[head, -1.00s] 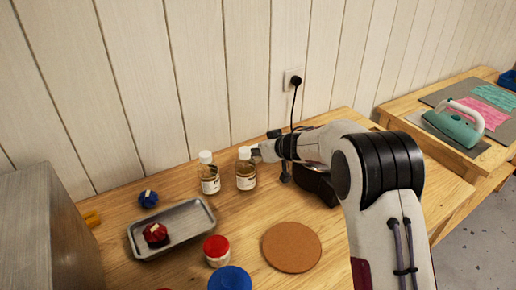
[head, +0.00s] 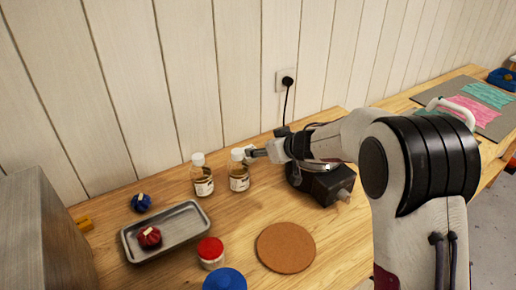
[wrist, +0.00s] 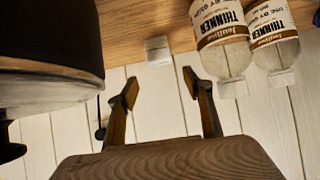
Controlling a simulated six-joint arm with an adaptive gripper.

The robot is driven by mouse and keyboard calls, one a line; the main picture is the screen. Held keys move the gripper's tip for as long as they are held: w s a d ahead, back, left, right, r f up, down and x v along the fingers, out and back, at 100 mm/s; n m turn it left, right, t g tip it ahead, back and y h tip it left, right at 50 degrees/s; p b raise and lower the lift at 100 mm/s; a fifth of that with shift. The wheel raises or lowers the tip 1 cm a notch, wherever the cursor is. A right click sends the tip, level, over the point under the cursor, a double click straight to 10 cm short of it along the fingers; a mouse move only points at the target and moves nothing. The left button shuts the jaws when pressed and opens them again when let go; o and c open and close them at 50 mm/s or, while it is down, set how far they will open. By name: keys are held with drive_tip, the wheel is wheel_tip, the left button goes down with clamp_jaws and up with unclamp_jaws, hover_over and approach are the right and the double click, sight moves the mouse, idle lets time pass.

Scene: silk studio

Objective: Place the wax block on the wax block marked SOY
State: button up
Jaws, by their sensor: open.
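My gripper (wrist: 160,88) is open and empty in the wrist view, its two fingers apart and pointing toward a small whitish block (wrist: 157,50). The block rests on the table near the wall, a little beyond the fingertips, and looks like a wax block. No lettering is readable on it, and no SOY mark shows in any view. In the head view my gripper (head: 254,153) is low beside the right-hand thinner bottle (head: 239,175); its fingers are too small there to judge.
Another thinner bottle (head: 202,180) stands left of the first. A dark appliance (head: 322,183) stands under my wrist. A metal tray (head: 185,230) holds a red bundle; a blue bundle (head: 141,202), yellow object (head: 84,223), red-lidded jar (head: 211,252) and cork disc (head: 286,247) lie around. Table right of the disc is clear.

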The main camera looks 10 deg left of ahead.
drive_tip(key=shift+v, duration=1.9)
